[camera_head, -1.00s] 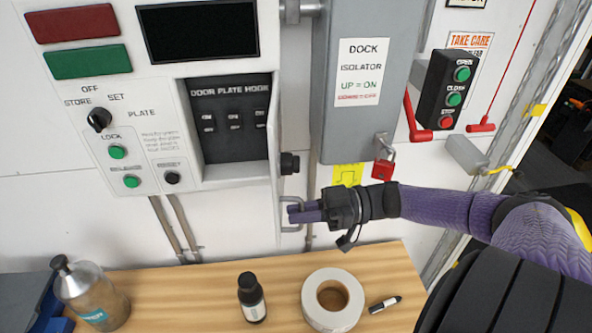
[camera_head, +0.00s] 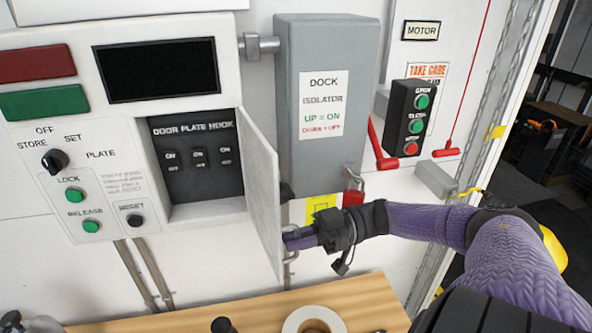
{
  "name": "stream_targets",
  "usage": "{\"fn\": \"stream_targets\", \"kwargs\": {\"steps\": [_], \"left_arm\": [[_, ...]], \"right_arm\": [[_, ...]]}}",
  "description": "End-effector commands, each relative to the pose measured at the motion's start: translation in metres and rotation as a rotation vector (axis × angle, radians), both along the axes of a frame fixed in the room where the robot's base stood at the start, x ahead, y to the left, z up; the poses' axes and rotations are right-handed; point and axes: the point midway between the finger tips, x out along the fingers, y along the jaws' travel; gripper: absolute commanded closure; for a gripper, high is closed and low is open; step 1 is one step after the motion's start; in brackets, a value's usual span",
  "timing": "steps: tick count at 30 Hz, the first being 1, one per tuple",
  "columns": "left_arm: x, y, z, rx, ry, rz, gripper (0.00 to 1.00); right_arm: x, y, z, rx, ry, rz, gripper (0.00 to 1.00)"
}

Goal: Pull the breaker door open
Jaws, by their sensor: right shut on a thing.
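The breaker door (camera_head: 263,205) is a thin pale panel standing out from the right side of the breaker recess, its inner face towards me. The recess holds a black panel (camera_head: 198,160) labelled "DOOR PLATE HOOK" with several small switches, and it is uncovered. My right gripper (camera_head: 290,238) is shut on a metal loop handle (camera_head: 291,256) at the door's free edge. The fingertips are partly hidden by the door. My left gripper is not in view.
A grey dock isolator box (camera_head: 325,105) with a red padlock (camera_head: 353,197) and red lever (camera_head: 377,145) is right of the door. Below is a wooden bench (camera_head: 255,310) with a tape roll (camera_head: 313,320). A black button box (camera_head: 408,118) hangs farther right.

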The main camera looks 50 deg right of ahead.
Motion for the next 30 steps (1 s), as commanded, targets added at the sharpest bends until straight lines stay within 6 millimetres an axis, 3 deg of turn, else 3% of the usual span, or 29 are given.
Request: {"fn": "stream_targets", "kwargs": {"steps": [4, 5, 9, 19, 30], "left_arm": [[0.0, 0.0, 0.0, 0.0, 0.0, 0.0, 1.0], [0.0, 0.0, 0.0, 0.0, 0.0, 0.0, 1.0], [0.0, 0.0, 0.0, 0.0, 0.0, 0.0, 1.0], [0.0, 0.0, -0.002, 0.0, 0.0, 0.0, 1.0], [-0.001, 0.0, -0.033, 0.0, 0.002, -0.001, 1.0]], "right_arm": [[0.0, 0.0, -0.001, 0.0, 0.001, -0.001, 1.0], [0.0, 0.0, -0.001, 0.0, 0.001, -0.001, 0.84], [0.0, 0.0, 0.0, -0.001, 0.0, -0.001, 0.55], [-0.003, -0.006, -0.001, -0.001, 0.002, -0.002, 0.55], [-0.043, -0.078, -0.005, -0.002, 0.0, -0.004, 0.55]]}}
